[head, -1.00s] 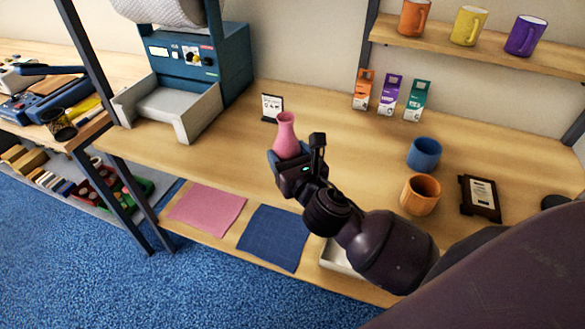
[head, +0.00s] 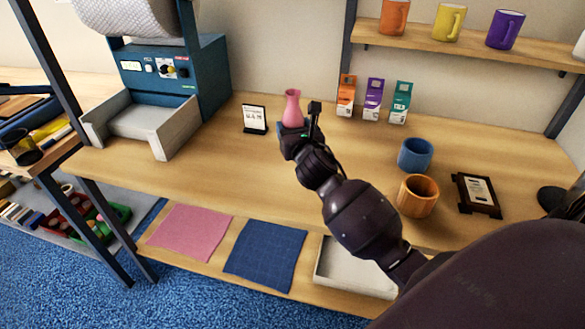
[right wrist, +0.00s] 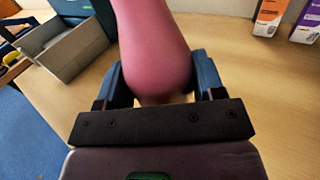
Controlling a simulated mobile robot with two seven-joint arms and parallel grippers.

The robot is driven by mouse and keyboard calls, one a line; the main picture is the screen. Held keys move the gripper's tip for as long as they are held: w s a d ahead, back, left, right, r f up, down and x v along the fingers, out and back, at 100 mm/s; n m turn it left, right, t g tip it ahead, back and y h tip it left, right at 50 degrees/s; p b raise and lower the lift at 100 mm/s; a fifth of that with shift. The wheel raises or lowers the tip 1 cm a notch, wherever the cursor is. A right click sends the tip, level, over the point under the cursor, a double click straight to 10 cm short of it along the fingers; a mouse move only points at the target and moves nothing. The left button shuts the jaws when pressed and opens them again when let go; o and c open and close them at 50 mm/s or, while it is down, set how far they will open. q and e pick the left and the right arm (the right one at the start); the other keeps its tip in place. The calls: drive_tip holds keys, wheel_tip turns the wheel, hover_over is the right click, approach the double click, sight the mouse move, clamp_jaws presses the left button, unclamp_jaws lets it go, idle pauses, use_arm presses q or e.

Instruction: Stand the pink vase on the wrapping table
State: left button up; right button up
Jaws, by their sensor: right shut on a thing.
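The pink vase (head: 292,107) is upright in my right gripper (head: 293,129), over the back middle of the wooden wrapping table (head: 245,165). The right wrist view shows the vase (right wrist: 152,45) between the two blue fingers of the gripper (right wrist: 163,82), which are shut on its lower body. The vase's base is hidden by the gripper, so I cannot tell whether it touches the table top. My left gripper is out of view.
A small sign (head: 254,119) stands left of the vase. Several small cartons (head: 373,99) stand behind it to the right. A blue cup (head: 415,154), an orange cup (head: 417,196) and a dark-framed plaque (head: 476,194) are at right. A blue machine (head: 170,75) stands at left.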

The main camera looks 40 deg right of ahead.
wheel_tip(320, 180, down, 11)
drive_tip(key=b, duration=0.3)
drive_tip(key=shift+f, duration=0.4)
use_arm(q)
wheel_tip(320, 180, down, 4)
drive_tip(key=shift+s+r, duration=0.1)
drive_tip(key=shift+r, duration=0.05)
use_arm(e)
drive_tip(key=o, duration=1)
drive_tip(key=shift+f, duration=0.1)
drive_tip(key=shift+o, duration=0.2)
